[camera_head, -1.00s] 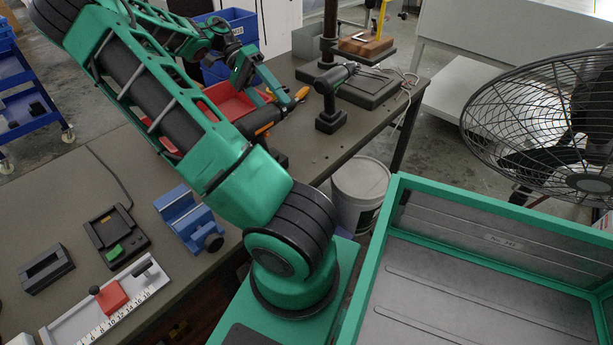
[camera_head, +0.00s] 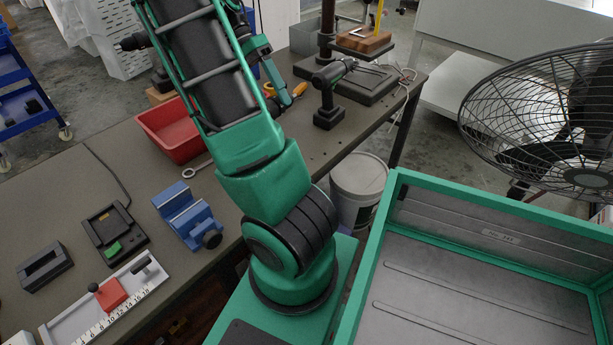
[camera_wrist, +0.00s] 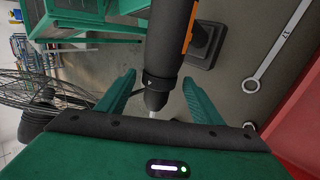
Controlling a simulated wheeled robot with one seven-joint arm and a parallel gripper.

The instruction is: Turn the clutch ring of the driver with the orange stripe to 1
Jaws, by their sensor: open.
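The driver with the orange stripe shows in the wrist view as a dark body (camera_wrist: 168,42) with an orange strip (camera_wrist: 189,28) along its right side. Its narrower nose and pale tip point toward my gripper's palm. A dark collar (camera_wrist: 157,82) sits near the nose; its number marks cannot be read. My gripper (camera_wrist: 159,78) is open, one green finger on each side of the nose, with visible gaps. In the head view my arm hides most of this driver, and a green part of my gripper (camera_head: 279,75) shows beside the arm.
A red bin (camera_head: 168,133), a wrench (camera_wrist: 275,57), a blue vise (camera_head: 188,217) and a black charger (camera_head: 113,236) lie nearby. The fan (camera_head: 545,120) stands right.

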